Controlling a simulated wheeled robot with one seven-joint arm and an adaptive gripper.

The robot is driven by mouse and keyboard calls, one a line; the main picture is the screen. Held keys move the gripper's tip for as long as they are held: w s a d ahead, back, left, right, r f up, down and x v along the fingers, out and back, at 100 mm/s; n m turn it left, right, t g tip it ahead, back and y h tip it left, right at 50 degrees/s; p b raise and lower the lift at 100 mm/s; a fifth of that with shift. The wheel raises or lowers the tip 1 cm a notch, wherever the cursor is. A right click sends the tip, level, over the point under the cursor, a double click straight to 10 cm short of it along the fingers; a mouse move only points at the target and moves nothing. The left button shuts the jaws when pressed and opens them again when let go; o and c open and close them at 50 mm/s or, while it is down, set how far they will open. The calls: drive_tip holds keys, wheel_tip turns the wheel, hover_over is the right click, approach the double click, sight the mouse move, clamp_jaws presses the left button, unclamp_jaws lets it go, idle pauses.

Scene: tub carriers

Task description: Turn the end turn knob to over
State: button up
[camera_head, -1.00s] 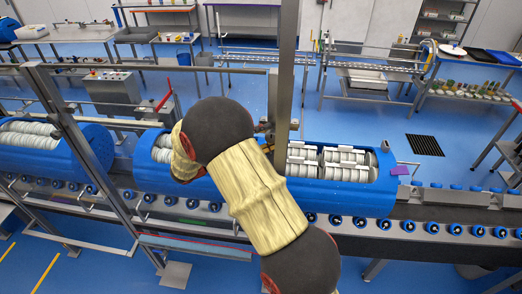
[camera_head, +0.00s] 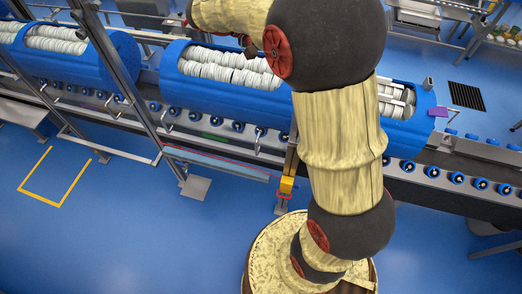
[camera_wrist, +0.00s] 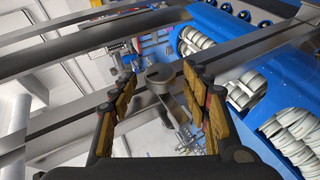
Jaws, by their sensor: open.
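In the wrist view, a grey round knob-like part (camera_wrist: 159,78) sits between and just beyond the fingers of my gripper (camera_wrist: 160,98). A grey lever-like piece (camera_wrist: 178,108) runs down from it. I cannot tell for certain that this is the end turn knob, and no marking for "over" is readable. My gripper is open, its gold-padded fingers apart on either side of the grey part, and no contact is clear. In the head view my arm covers the area and the gripper is not clearly seen.
Blue tubs (camera_head: 215,88) with white rolls stand on the roller conveyor (camera_head: 430,170). A grey metal post (camera_head: 110,65) rises left of the middle tub. In the wrist view, metal rails (camera_wrist: 90,55) cross close to the fingers. Blue floor (camera_head: 130,230) is clear in front.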

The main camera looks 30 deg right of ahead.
drive_tip(key=t+y, duration=0.1)
drive_tip(key=y+p, duration=0.1)
drive_tip(key=r+m+t+y+p, duration=0.1)
drive_tip(key=shift+s+d+t, duration=0.25)
drive_tip(key=shift+s+t, duration=0.05)
drive_tip(key=t+y+p, duration=0.1)
drive_tip(key=m+t+y+p, duration=0.1)
drive_tip(key=t+y+p, duration=0.1)
drive_tip(key=shift+s+d+r, duration=0.1)
drive_tip(key=shift+s+d, duration=0.05)
drive_tip(key=shift+s, duration=0.05)
drive_tip(key=shift+w+a+r, duration=0.1)
drive_tip(key=shift+a+r, duration=0.15)
drive_tip(key=shift+r, duration=0.05)
drive_tip(key=b+v, duration=0.2)
drive_tip(key=v, duration=0.9)
drive_tip(key=s+a+f+n+t+y+b, duration=0.1)
drive_tip(key=s+a+f+n+b, duration=0.1)
drive_tip(key=a+f+b, duration=0.3)
drive_tip(key=s+a+f+n+t+y+b, duration=0.1)
drive_tip(key=s+a+f+b, duration=0.3)
drive_tip(key=f+b, duration=0.8)
drive_tip(key=s+a+f+n+t+y+b, duration=0.1)
drive_tip(key=a+f+b, duration=0.5)
drive_tip(key=f, duration=1)
drive_tip(key=s+n+y+b, duration=0.1)
drive_tip(key=s+n+b, duration=0.1)
drive_tip(key=shift+s+f+n+t, duration=0.2)
drive_tip(key=shift+f+n+t, duration=0.1)
drive_tip(key=shift+f+t, duration=0.1)
